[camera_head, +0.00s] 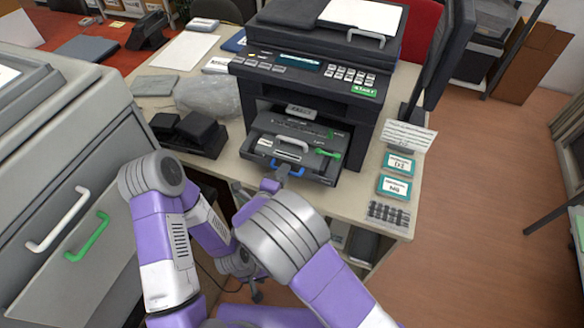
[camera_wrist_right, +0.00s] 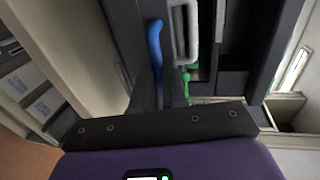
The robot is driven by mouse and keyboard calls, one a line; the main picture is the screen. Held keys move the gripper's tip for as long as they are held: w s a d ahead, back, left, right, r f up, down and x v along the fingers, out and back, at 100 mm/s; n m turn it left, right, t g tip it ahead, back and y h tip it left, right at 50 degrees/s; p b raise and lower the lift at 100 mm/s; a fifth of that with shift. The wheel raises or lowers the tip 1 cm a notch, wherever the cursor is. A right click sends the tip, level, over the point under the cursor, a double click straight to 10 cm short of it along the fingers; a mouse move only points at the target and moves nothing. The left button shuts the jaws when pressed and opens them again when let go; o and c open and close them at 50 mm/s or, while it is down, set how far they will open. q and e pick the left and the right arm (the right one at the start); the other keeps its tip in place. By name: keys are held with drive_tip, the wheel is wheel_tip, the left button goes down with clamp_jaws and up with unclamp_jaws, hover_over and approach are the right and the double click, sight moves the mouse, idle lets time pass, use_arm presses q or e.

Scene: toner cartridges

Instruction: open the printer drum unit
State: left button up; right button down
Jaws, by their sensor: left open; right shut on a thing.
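The black printer (camera_head: 310,80) stands on the desk. Its drum unit (camera_head: 300,148) sticks out of the front opening and carries a white handle (camera_head: 293,141), a green lever (camera_head: 327,155) and a blue handle (camera_head: 290,169). My right gripper (camera_head: 277,178) is at the drum unit's front edge, shut on the blue handle. In the right wrist view the blue handle (camera_wrist_right: 155,42) runs up from between the fingers (camera_wrist_right: 161,85), beside the white handle (camera_wrist_right: 190,35). My left gripper (camera_head: 255,292) is open, low in front of the desk and apart from the printer; its fingers are small and partly hidden.
A grey cabinet (camera_head: 60,190) with white and green handles stands at the left. A black device (camera_head: 190,133) and a clear plastic bag (camera_head: 208,95) lie left of the printer. Teal-edged cards (camera_head: 397,164) and a calculator (camera_head: 388,214) lie to its right. Open floor is at right.

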drive_tip(key=f+b+v, duration=0.1)
drive_tip(key=v, duration=0.6)
drive_tip(key=shift+s+f, duration=0.25)
drive_tip(key=shift+s, duration=0.2)
drive_tip(key=shift+a, duration=0.15)
drive_tip(key=c, duration=1.2)
unclamp_jaws()
